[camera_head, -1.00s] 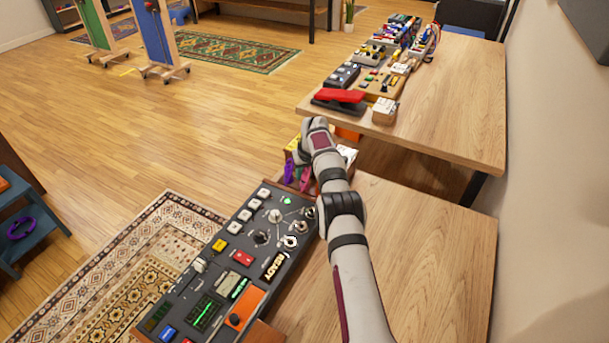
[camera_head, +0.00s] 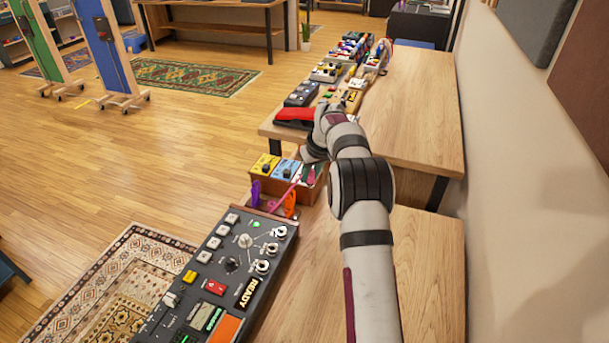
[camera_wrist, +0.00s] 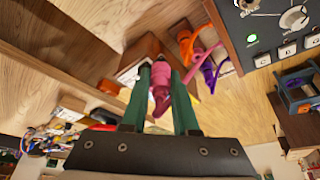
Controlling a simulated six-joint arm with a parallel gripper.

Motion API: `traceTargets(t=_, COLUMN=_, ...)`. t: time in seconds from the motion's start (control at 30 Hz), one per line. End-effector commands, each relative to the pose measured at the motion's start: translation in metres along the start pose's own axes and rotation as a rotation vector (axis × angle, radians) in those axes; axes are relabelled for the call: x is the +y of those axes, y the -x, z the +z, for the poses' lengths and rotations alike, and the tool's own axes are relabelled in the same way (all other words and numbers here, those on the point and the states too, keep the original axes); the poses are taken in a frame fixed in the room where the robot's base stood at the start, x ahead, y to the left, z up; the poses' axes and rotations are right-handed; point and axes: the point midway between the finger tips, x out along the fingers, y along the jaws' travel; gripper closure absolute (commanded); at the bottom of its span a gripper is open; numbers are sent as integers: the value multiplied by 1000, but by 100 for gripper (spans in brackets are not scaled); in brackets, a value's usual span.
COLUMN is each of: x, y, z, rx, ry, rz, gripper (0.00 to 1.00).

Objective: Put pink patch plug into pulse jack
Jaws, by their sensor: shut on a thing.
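My gripper (camera_wrist: 160,78) has its green fingers closed around the pink patch plug (camera_wrist: 161,90) in the wrist view. In the head view, my gripper (camera_head: 311,172) is beyond the far end of the dark console, beside the pedals, with the pink plug's tip partly hidden. A pink cable (camera_head: 284,197) runs from it towards the console's end. The console (camera_head: 205,262) has several round metal jacks (camera_head: 271,248) near its far right corner; I cannot read which is the pulse jack. The plug is apart from them.
A purple plug (camera_head: 255,190) and an orange plug (camera_head: 290,204) stand at the console's far end. Yellow (camera_head: 264,166) and blue (camera_head: 286,170) pedals sit just beyond. A far table (camera_head: 420,120) holds a red pedal and many devices. The near tabletop (camera_head: 330,270) is bare right of the console.

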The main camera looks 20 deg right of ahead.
Motion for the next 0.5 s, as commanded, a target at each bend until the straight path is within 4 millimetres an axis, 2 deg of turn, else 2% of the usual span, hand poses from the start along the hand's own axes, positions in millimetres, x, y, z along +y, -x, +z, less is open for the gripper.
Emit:
traceTargets(t=0.17, x=-4, y=1, z=0, rx=0, ry=1, rz=1, gripper=100)
traceTargets(t=0.27, x=-24, y=5, z=4, rx=-5, ry=2, rz=3, gripper=100)
traceTargets(t=0.37, x=-60, y=14, z=17, rx=-11, ry=2, rz=8, gripper=100)
traceTargets(t=0.5, x=-117, y=31, z=51, rx=-9, ry=1, rz=12, gripper=100)
